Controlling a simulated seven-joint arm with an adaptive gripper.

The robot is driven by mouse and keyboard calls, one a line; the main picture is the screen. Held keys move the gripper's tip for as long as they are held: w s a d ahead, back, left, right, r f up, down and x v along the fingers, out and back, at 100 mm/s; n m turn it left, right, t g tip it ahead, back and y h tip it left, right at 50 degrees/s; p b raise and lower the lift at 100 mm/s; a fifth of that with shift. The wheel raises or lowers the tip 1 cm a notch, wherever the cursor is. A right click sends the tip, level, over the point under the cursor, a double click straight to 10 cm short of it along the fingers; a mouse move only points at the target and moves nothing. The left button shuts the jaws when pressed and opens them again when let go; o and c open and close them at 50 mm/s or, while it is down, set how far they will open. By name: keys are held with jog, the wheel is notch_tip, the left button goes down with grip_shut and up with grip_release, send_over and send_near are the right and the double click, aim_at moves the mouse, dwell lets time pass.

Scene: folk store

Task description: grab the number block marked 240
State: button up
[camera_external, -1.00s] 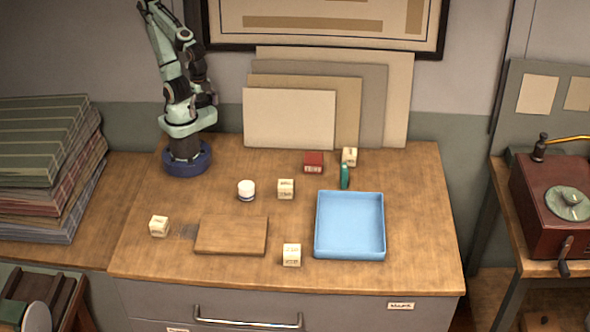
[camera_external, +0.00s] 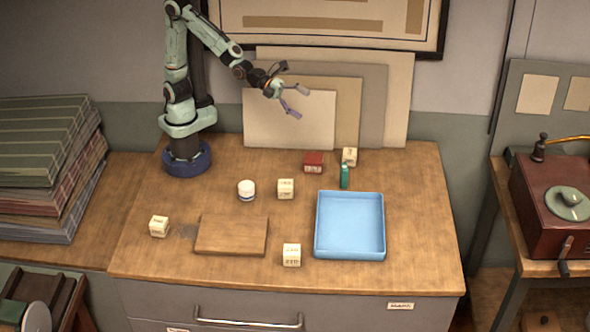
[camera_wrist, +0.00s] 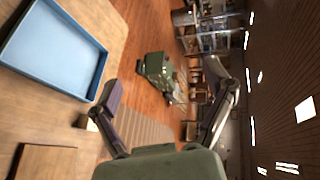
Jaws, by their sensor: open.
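Several cream number blocks stand on the wooden desk: one at the left (camera_external: 159,226), one near the middle (camera_external: 286,189), one at the front (camera_external: 291,255) and one at the back right (camera_external: 349,156). Their markings are too small to read surely, so I cannot tell which is 240. My gripper (camera_external: 298,102) is open and empty, raised above the back of the desk in front of the leaning boards. In the wrist view my gripper (camera_wrist: 172,100) has its fingers spread wide, and one block (camera_wrist: 87,122) shows partly behind a finger.
A blue tray (camera_external: 319,225) stands at the right of the desk, with a wooden board (camera_external: 231,235) to its left. A white jar (camera_external: 246,190), a red box (camera_external: 314,162) and a green upright item (camera_external: 344,177) stand among the blocks. Boards (camera_external: 289,120) lean at the back.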

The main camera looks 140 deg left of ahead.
jog(key=w+a+f+m+y, duration=0.25)
jog(key=a+f, duration=0.25)
jog(key=a, duration=0.4)
jog(key=m+g+y, duration=0.2)
jog(key=m+g, duration=0.1)
jog(key=m, duration=0.8)
send_near(347, 155)
jog(key=shift+h, duration=0.25)
jog(key=a, duration=0.1)
jog(key=w+a+f, duration=0.1)
jog(key=a, duration=0.1)
jog(key=shift+w+a+f, duration=0.25)
jog(key=shift+w+a, duration=0.05)
jog(key=shift+a, duration=0.05)
jog(key=shift+w+a+f+g, duration=0.1)
jog(key=shift+a+f+g, duration=0.1)
jog(key=shift+f+g, duration=0.1)
jog(key=x, duration=0.6)
jog(key=c, duration=1.2)
